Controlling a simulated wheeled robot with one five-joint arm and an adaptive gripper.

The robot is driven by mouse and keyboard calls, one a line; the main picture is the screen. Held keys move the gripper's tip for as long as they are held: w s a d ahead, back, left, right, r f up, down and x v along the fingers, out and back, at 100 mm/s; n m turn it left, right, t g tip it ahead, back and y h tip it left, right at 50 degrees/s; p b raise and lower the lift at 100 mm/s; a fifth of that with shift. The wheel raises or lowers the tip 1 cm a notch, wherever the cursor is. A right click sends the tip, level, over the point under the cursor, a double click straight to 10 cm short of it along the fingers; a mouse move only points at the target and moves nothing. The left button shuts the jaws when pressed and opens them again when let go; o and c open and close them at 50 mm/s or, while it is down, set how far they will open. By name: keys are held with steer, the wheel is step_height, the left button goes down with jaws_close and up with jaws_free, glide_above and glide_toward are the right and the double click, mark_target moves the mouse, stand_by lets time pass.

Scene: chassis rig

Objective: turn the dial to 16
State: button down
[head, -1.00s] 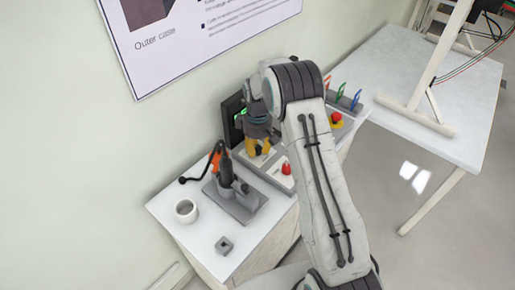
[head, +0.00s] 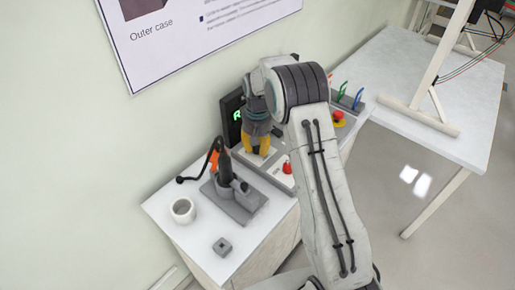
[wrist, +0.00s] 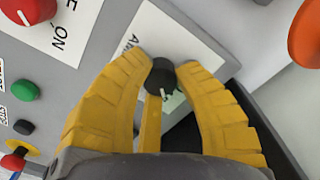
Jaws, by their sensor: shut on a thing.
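The dial (wrist: 160,76) is a small dark round knob with a light pointer mark, on a white label plate (wrist: 186,32) in the wrist view. My gripper (wrist: 168,68) has yellow fingers on both sides of the dial and is shut on it. In the head view my gripper (head: 257,147) points down onto the grey control panel (head: 279,177), hiding the dial there. The plate's lettering is mostly covered, and I cannot read the dial's setting. A dark display (head: 234,117) with green characters stands behind my gripper, partly hidden.
In the wrist view a red knob (wrist: 28,8) marked ON and a green button (wrist: 27,91) sit left. On the bench, a tool in a grey stand (head: 232,198), a white mug (head: 183,211) and a small grey block (head: 222,246) stand left of the panel.

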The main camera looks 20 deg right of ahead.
steer(key=shift+s+f+m, duration=0.1)
steer(key=shift+f+m, duration=0.05)
steer(key=shift+m, duration=0.35)
steer(key=c, duration=0.9)
jaws_free()
step_height(320, 180, up, 12)
stand_by(0.6)
